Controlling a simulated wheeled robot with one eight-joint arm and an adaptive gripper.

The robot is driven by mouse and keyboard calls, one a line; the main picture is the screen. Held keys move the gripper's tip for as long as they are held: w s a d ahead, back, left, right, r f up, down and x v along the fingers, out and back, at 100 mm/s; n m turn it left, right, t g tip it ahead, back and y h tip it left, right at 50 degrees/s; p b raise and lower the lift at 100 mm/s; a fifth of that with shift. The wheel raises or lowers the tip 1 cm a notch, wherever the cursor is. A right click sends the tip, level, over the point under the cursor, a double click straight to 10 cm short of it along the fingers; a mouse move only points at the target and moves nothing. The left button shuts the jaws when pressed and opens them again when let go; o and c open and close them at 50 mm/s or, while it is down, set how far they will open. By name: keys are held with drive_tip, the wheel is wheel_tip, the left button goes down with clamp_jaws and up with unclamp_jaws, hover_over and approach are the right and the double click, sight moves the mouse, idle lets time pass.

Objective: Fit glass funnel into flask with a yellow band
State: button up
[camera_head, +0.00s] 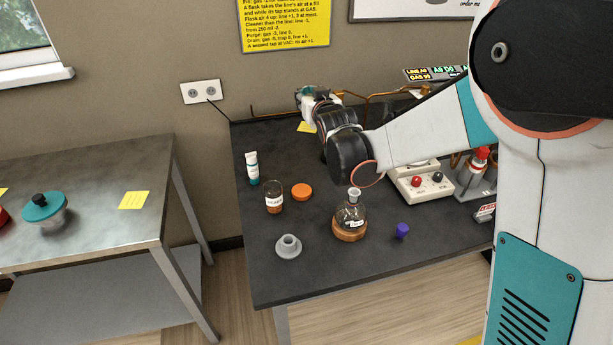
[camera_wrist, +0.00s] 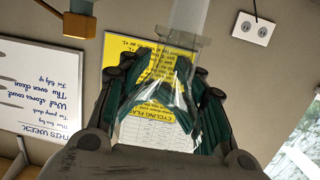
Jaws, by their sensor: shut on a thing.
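My gripper (camera_head: 307,98) is at the back of the dark bench, above its surface. In the wrist view my gripper (camera_wrist: 178,85) is shut on a clear glass piece, the glass funnel (camera_wrist: 187,25). Its narrow tube points to the top of that upside-down picture, and its wider part lies between the green fingers. In the head view the funnel is too small to make out. A clear round flask (camera_head: 351,214) with a white label stands upright on a cork ring (camera_head: 349,233), in front of my arm and apart from my gripper. I cannot make out a yellow band on it.
A hotplate-like box (camera_head: 419,183) is at right. My arm hides part of the bench's back.

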drive_tip(key=shift+y, duration=0.3)
drive_tip(key=a+f+b, duration=0.1)
drive_tip(key=f+b, duration=0.1)
drive_tip(key=f, duration=0.4)
drive_tip(key=a+f+b, duration=0.1)
drive_tip(key=f+b, duration=0.2)
drive_tip(key=f, duration=0.4)
drive_tip(key=a+f+b, duration=0.1)
drive_tip(key=f+b, duration=0.1)
drive_tip(key=f, duration=0.4)
drive_tip(key=shift+w+f+b, duration=0.1)
drive_tip(key=shift+f+b, duration=0.05)
drive_tip(key=shift+b, duration=0.2)
drive_tip(key=shift+f, duration=0.15)
drive_tip(key=o, duration=1.3)
